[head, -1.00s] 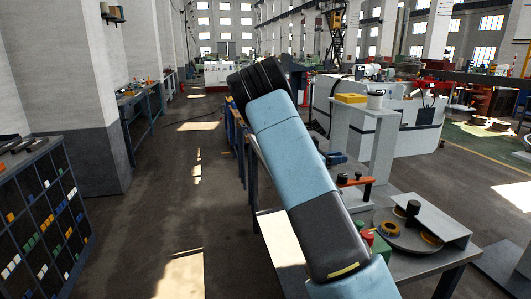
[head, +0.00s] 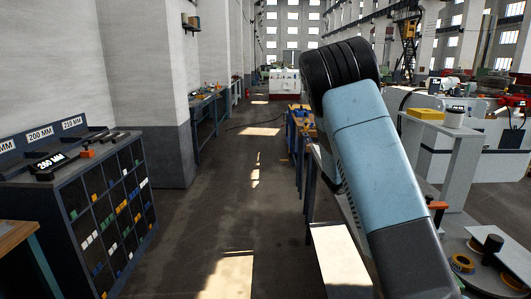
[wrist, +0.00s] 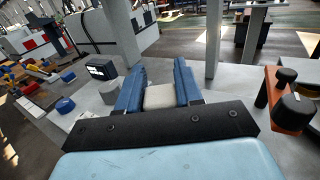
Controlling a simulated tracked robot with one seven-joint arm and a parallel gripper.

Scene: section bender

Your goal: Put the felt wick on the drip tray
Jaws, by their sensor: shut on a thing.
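In the wrist view my gripper (wrist: 160,68) has two blue fingers closed on a pale grey block (wrist: 159,97), which looks like the felt wick. The block sits between the fingers near their base, above a grey surface. I cannot make out a drip tray for certain in either view.
The wrist view shows a grey cylinder (wrist: 110,92), a black box (wrist: 101,68), blue caps (wrist: 66,105) and an orange part with black knobs (wrist: 285,100). In the head view a compartment cabinet (head: 110,215) stands left, and the aisle floor (head: 215,215) is clear.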

